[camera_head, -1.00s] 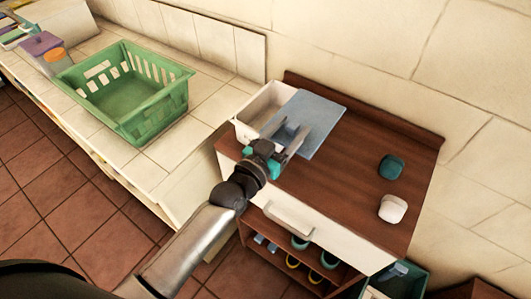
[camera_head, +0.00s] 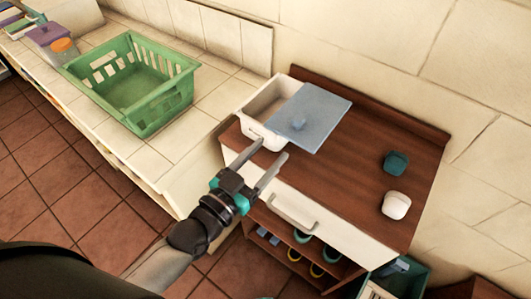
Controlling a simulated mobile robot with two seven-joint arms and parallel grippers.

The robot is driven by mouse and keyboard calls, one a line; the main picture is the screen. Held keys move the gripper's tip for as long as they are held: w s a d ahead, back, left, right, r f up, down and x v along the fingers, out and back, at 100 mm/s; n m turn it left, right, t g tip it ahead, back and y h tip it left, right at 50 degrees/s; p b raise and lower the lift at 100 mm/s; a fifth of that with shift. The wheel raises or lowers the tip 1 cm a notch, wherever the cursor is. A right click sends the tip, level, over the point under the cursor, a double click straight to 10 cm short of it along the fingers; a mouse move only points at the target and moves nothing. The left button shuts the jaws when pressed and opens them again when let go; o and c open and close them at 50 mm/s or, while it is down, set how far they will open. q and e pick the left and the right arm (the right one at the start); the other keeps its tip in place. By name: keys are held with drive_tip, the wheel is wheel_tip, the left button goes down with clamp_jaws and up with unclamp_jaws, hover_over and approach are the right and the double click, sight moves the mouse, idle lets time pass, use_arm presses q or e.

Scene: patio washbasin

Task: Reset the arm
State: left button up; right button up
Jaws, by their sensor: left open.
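My left gripper (camera_head: 264,161) is open and empty in the head view. Its two fingers point up and to the right, in front of the brown cabinet top's front edge. A white rectangular basin (camera_head: 258,110) stands at the left end of the cabinet top. A blue-grey lid with a small knob (camera_head: 318,110) lies partly over the basin and partly over the wood. The gripper is apart from the lid. My right gripper is out of the picture.
The brown cabinet top (camera_head: 355,145) holds a teal block (camera_head: 396,162) and a white block (camera_head: 396,204) at right. A white drawer (camera_head: 305,215) and a shelf with several cups are below. A green basket (camera_head: 140,100) stands on the tiled counter (camera_head: 205,95) at left.

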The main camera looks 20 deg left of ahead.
use_arm(q)
drive_tip(key=shift+d, duration=0.15)
drive_tip(key=s+d+f+g+y, duration=0.1)
drive_tip(key=s+f+g, duration=0.3)
drive_tip(key=f+g, duration=0.2)
drive_tip(key=s+a+f+n+g+y, duration=0.1)
drive_tip(key=s+a+f+g+y, duration=0.1)
drive_tip(key=s+a+g+y, duration=0.3)
drive_tip(key=s+a+f+n+g, duration=0.1)
drive_tip(key=s+a+g, duration=0.15)
drive_tip(key=s, duration=0.35)
wheel_tip(320, 180, down, 27)
drive_tip(key=s+g+b, duration=0.1)
drive_tip(key=s+b, duration=0.2)
drive_tip(key=b, duration=0.1)
drive_tip(key=s+a+f+g+b, duration=0.1)
drive_tip(key=s+a+f+b, duration=0.1)
drive_tip(key=s+f, duration=1.2)
wheel_tip(320, 180, down, 2)
drive_tip(key=shift+s+f+b, duration=0.1)
drive_tip(key=shift+s+b, duration=0.1)
drive_tip(key=shift+b, duration=0.6)
